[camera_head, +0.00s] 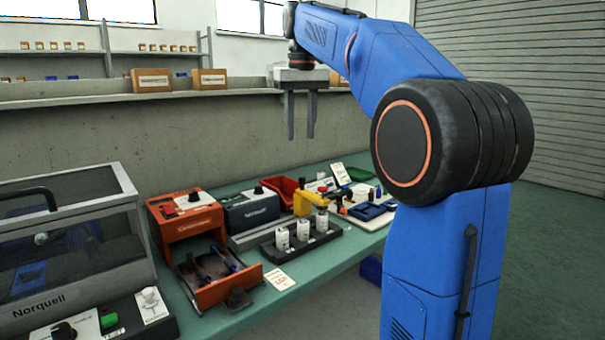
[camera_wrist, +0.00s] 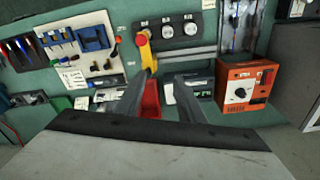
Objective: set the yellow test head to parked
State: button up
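The yellow test head (camera_head: 305,202) stands on the bench behind a dark rack (camera_head: 292,248) with white bottles. Its arm points toward the bottle at the rack's right end; I cannot tell whether it touches that bottle. In the wrist view the yellow head (camera_wrist: 147,54) shows just beyond my left finger, with a red part at its far end, near the leftmost of the rack's round places. My gripper (camera_head: 301,138) hangs fingers down, high above the bench and apart from the head. Its fingers are spread with nothing between them, as the wrist view (camera_wrist: 166,74) also shows.
A clear-lidded case (camera_head: 68,235) is at left. A blue tray (camera_head: 370,211) is at right. Air around my gripper is free.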

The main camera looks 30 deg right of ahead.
notch_tip(320, 180, up, 3)
send_over(302, 178)
jog(key=shift+g, duration=0.4)
notch_tip(302, 178, down, 17)
jog(key=shift+d+f, duration=0.15)
jog(key=shift+f, duration=0.05)
grip_shut()
